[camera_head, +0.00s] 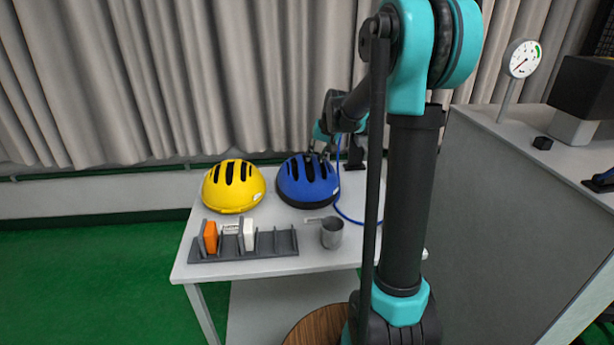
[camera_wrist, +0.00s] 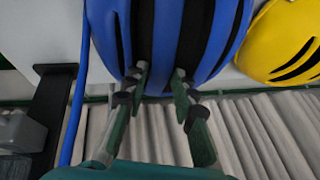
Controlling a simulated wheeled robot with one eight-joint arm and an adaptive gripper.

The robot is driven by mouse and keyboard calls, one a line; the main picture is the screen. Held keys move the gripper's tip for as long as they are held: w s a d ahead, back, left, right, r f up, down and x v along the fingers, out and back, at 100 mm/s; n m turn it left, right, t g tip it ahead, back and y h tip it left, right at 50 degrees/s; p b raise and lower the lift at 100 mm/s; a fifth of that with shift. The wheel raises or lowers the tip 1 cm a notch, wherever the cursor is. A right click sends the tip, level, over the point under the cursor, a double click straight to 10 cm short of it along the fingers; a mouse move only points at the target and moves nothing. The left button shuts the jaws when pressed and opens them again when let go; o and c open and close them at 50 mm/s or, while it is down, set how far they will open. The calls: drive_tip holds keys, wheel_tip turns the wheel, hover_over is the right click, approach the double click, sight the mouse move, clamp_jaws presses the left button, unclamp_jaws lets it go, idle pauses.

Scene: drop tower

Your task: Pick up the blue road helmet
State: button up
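The blue road helmet (camera_head: 308,182) sits dome up on the white table, right of the yellow helmet. It has dark vent slots and fills the top middle of the wrist view (camera_wrist: 227,40). My gripper (camera_head: 322,150) is at the helmet's far upper side. In the wrist view its two fingertips (camera_wrist: 160,78) are apart, on either side of the helmet's middle rib, over or in the vent slots. They overlap the helmet in the picture. I cannot tell whether they touch it.
The yellow helmet (camera_head: 234,186) stands close on the left. A grey rack (camera_head: 265,245) with an orange block (camera_head: 210,237) and white blocks, and a grey cup (camera_head: 331,233), stand in front. A blue cable (camera_head: 345,215) runs along the right. Curtains (camera_head: 200,80) hang behind.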

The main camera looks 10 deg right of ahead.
drive_tip(key=shift+x, duration=0.9)
clamp_jaws()
